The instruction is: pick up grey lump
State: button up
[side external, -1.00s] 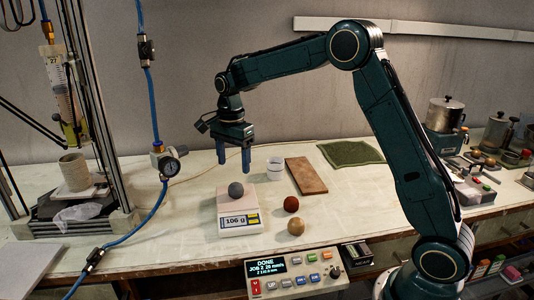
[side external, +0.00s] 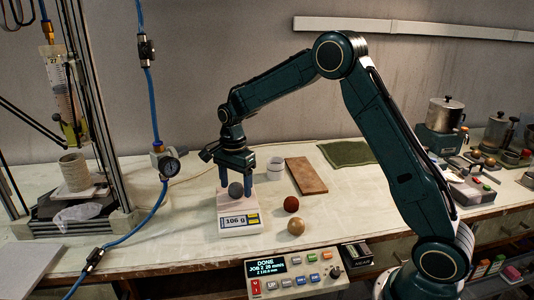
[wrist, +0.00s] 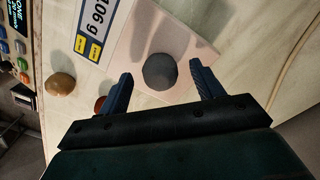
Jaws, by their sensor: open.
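The grey lump (side external: 236,189) is a round dark-grey ball on the pan of a white scale (side external: 240,231), whose display reads 106 g. In the wrist view the grey lump (wrist: 160,71) shows between and slightly beyond the two blue fingers. My gripper (side external: 236,180) is open over the scale, with its fingers down at about the lump's height. In the wrist view my gripper (wrist: 159,84) has a clear gap on both sides of the lump, and neither finger visibly touches it.
A dark red ball (side external: 291,204) and a tan ball (side external: 296,227) lie right of the scale. A control box (side external: 293,273) stands in front. A blue hose (side external: 151,210) runs left of the scale.

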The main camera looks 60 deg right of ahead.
jog(key=shift+f, duration=0.6)
jog(key=c, duration=1.1)
